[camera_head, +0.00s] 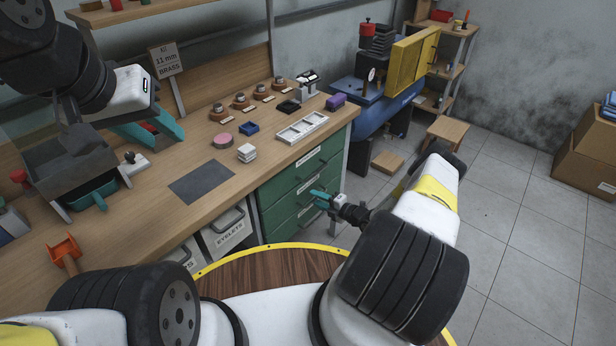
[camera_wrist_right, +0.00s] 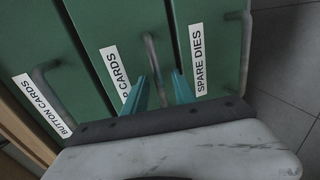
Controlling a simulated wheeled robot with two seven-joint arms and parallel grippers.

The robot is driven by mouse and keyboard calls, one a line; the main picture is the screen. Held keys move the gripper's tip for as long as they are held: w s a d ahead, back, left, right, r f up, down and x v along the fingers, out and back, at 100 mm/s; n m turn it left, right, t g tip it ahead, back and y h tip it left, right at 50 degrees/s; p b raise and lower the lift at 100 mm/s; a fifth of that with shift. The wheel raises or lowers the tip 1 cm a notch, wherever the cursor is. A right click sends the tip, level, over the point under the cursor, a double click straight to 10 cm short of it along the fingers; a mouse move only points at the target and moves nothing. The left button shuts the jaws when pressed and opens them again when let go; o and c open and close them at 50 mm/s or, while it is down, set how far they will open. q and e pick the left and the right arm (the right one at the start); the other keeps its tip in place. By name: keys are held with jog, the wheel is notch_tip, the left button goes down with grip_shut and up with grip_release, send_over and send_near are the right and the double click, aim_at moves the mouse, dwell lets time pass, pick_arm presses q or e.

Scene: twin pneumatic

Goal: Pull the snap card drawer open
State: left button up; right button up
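The green drawer cabinet (camera_head: 272,192) stands under the right end of the bench, its drawers looking shut. In the right wrist view the middle drawer (camera_wrist_right: 112,22) has a partly hidden label (camera_wrist_right: 115,72) reading "P CARDS" and a grey bar handle (camera_wrist_right: 150,48). My right gripper (camera_wrist_right: 166,82) is open there, its teal fingers apart on either side of the handle; contact cannot be told. In the head view my right gripper (camera_head: 322,198) is at the cabinet front.
The "BUTTON CARDS" drawer (camera_wrist_right: 30,75) and "SPARE DIES" drawer (camera_wrist_right: 218,20) flank the middle one. A white compartment tray (camera_head: 302,127) lies on the bench above the cabinet. A blue press stand (camera_head: 372,112) is beyond.

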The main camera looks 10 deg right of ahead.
jog(key=shift+w+a, duration=0.15)
jog(key=shift+w, duration=0.05)
jog(key=shift+c, duration=0.2)
grip_shut()
dwell(1.2)
